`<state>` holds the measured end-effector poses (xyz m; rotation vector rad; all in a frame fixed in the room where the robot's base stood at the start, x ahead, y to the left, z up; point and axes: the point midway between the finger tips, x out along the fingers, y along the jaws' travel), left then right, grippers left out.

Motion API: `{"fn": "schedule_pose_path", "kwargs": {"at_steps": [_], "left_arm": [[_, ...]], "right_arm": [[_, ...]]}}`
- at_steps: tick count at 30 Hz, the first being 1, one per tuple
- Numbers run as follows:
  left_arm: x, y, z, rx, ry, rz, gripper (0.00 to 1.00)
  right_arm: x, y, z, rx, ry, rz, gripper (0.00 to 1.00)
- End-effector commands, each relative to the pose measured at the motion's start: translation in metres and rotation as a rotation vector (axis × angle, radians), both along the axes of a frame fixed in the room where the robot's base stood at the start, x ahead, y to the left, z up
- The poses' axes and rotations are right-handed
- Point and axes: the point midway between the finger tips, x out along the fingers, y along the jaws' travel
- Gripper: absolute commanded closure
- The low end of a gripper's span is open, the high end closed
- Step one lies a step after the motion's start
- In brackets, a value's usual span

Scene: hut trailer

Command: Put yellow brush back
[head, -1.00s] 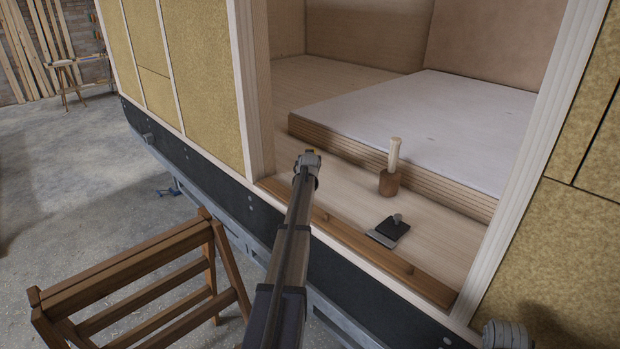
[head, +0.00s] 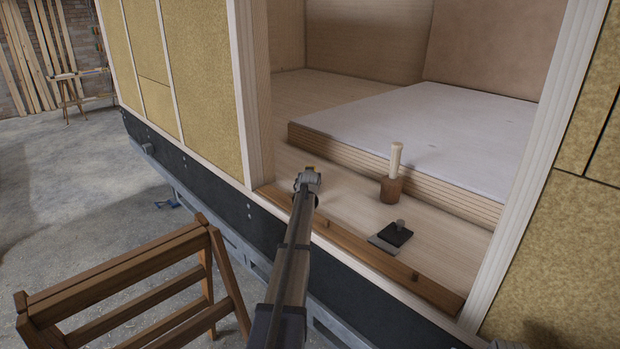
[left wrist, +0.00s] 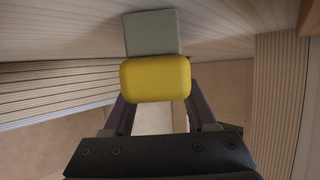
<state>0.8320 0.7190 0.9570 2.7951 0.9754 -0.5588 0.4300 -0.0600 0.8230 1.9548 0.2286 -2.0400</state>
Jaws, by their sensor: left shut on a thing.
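The yellow brush (left wrist: 155,80) shows in the left wrist view as a rounded yellow block with a grey block-shaped part beyond it. My left gripper (left wrist: 157,104) is shut on it, with one dark finger on each side. In the head view my left gripper (head: 308,180) is over the floor just inside the doorway, near the brown sill. There the brush is almost wholly hidden by the gripper, with only a small yellowish bit showing. My right gripper is not in view.
A brown block with an upright pale handle (head: 391,190) and a dark flat tool with a knob (head: 393,236) stand on the floor right of the gripper. A white-topped board stack (head: 420,115) lies behind. A wooden sawhorse (head: 120,275) stands outside, lower left.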

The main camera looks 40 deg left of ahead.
Motion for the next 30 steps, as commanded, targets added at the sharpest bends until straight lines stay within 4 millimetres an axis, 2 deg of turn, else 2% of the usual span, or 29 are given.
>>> {"fn": "schedule_pose_path", "kwargs": {"at_steps": [1, 2, 9, 22, 30], "left_arm": [[0.0, 0.0, -0.003, 0.001, -0.001, 0.0, 1.0], [0.0, 0.0, -0.003, 0.0, 0.0, 0.0, 0.42], [0.0, 0.0, -0.002, 0.0, 0.0, 0.0, 0.15], [0.0, 0.0, 0.003, 0.0, 0.0, 0.0, 0.13], [-0.03, -0.024, 0.019, 0.0, 0.0, 0.0, 0.13]], "right_arm": [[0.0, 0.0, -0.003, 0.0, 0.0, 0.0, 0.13], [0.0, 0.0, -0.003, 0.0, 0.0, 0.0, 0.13], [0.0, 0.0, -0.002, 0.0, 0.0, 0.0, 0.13], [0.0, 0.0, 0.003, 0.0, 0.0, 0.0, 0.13], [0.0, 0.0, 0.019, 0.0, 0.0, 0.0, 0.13]]}}
